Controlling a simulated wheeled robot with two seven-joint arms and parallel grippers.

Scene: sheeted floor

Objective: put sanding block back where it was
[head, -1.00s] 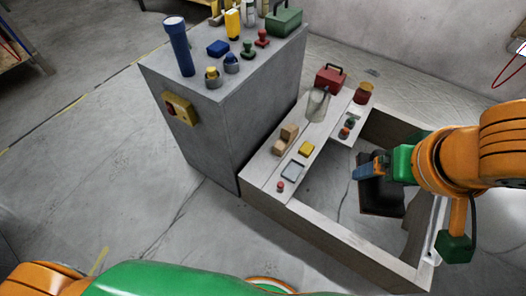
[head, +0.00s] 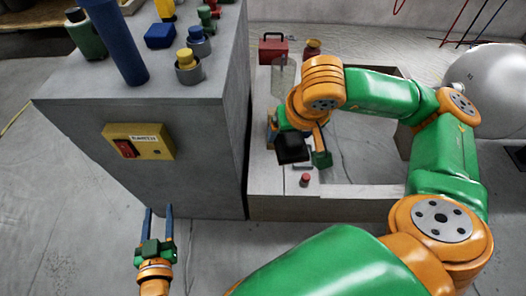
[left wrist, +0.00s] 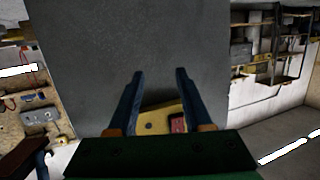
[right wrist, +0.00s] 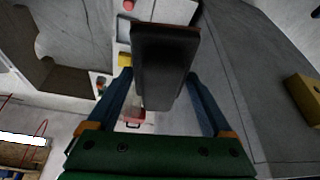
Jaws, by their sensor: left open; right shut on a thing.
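The dark, nearly black block, which I take to be the sanding block (head: 291,149), is held in my right gripper (head: 274,136), over the low ledge right of the grey cabinet. In the right wrist view the block (right wrist: 165,65) sits between the two blue fingers and hides much of what lies behind it. I cannot tell how far it is above the ledge. My left gripper (head: 159,215) is open and empty, low in front of the cabinet. In the left wrist view its fingers (left wrist: 158,78) stand apart.
The cabinet (head: 205,130) carries a blue cylinder (head: 115,42) and a yellow switch box (head: 138,141). On the ledge stand a small red knob (head: 305,179) and a red toolbox (head: 272,48). The right wrist view shows a yellow block (right wrist: 125,60) beside the held block.

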